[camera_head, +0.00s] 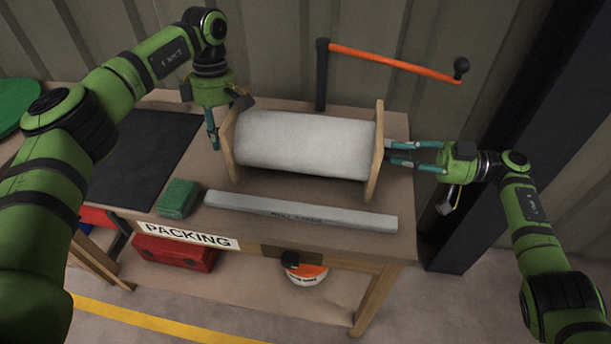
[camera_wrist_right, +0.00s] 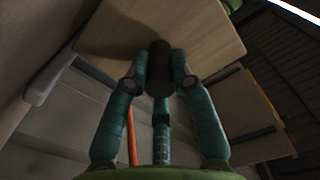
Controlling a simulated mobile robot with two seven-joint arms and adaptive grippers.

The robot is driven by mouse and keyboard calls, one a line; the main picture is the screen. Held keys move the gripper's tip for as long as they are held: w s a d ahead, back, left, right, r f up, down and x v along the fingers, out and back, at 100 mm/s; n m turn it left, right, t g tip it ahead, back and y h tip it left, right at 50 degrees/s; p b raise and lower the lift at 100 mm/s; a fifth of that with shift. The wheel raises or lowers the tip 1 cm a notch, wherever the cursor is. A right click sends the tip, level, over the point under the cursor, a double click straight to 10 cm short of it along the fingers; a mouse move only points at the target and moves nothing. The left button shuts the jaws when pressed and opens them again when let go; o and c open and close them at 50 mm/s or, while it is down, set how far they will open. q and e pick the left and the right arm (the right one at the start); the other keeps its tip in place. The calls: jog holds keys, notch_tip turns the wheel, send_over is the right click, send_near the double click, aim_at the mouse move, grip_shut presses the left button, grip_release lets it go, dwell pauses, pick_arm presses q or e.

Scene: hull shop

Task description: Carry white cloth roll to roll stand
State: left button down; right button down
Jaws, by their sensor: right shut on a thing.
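The white cloth roll (camera_head: 305,143) lies level, left to right, between two upright wooden end plates (camera_head: 374,160) over the table. In the right wrist view a wooden plate (camera_wrist_right: 200,30) fills the top, with a dark round peg (camera_wrist_right: 159,70) in front of it. My right gripper (camera_head: 390,153) is at the roll's right end; in the wrist view its teal fingers (camera_wrist_right: 160,85) are closed around the peg. My left gripper (camera_head: 212,138) points down beside the left end plate; its opening is hard to judge. A long grey bar (camera_head: 300,211) with unclear lettering lies in front of the roll.
The wooden table (camera_head: 405,215) bears a dark mat (camera_head: 140,160), a green block (camera_head: 178,198) and a PACKING label (camera_head: 185,234). A black post with an orange arm (camera_head: 390,60) stands behind. A dark column (camera_head: 500,170) rises right. A red box (camera_head: 175,252) and white tub (camera_head: 305,272) sit below.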

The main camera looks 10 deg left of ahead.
pick_arm(q)
jog(key=shift+d+f+b, duration=0.1)
jog(key=shift+f+b, duration=0.4)
jog(key=shift+f, duration=0.1)
pick_arm(e)
jog(key=shift+f, duration=0.55)
pick_arm(q)
jog(key=c, duration=0.8)
grip_release()
jog(key=shift+c, duration=0.2)
pick_arm(e)
jog(key=c, duration=1.1)
grip_release()
pick_arm(q)
jog(key=shift+s+r, duration=0.1)
pick_arm(e)
jog(key=shift+o, duration=0.2)
pick_arm(q)
notch_tip(320, 180, up, 12)
jog(key=w, duration=0.2)
jog(key=shift+w, duration=0.15)
pick_arm(e)
jog(key=d, duration=0.7)
jog(key=shift+d, duration=0.3)
pick_arm(q)
jog(key=shift+f, duration=0.2)
